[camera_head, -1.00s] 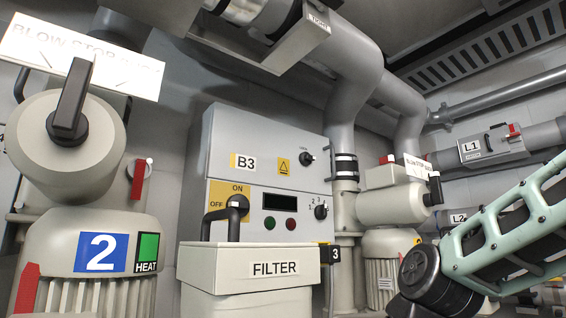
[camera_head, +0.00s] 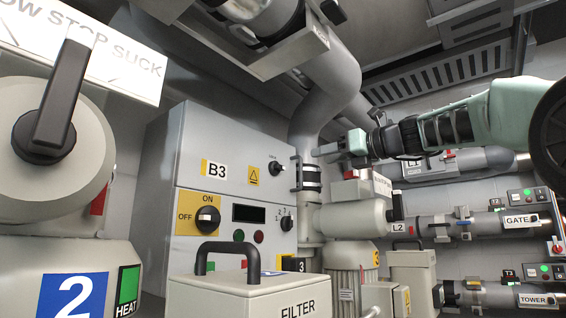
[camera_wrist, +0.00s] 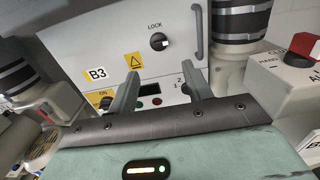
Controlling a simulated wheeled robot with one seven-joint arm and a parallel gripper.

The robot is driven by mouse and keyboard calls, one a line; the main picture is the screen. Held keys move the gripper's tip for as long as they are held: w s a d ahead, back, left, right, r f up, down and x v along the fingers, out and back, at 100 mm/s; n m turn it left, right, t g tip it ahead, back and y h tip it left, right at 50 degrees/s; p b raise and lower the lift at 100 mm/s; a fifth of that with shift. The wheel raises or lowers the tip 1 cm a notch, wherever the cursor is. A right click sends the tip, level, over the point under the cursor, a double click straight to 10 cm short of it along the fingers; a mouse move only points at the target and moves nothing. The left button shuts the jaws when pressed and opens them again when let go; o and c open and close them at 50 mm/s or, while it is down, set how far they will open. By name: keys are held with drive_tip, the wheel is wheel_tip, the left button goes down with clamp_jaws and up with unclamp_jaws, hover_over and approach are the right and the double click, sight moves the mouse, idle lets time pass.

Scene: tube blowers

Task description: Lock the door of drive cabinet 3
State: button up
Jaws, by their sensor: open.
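The grey drive cabinet B3 (camera_head: 160,165) stands left of centre in the head view, its door closed. Its small black lock knob (camera_head: 276,168) is on the upper right of the door. In the wrist view the knob (camera_wrist: 159,41), labelled LOCK, is upper centre, with a pale mark on its lower right. My gripper (camera_head: 330,150) is open and empty, right of the cabinet in the head view. In the wrist view its fingers (camera_wrist: 160,88) are apart, pointing at the cabinet front, below the knob in the picture. Neither finger appears to touch the knob.
A grey door handle (camera_wrist: 198,30) is right of the knob. An ON/OFF switch (camera_head: 207,220) and a selector dial (camera_head: 286,223) are lower on the cabinet. A FILTER box (camera_head: 230,298) stands in front. A red-topped HAND/AUTO box (camera_wrist: 285,85) is close on the right.

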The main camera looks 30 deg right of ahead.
sight(282, 166)
drive_tip(key=p+x, duration=0.4)
drive_tip(key=x, duration=0.9)
drive_tip(key=shift+c, duration=0.3)
drive_tip(key=c, duration=0.9)
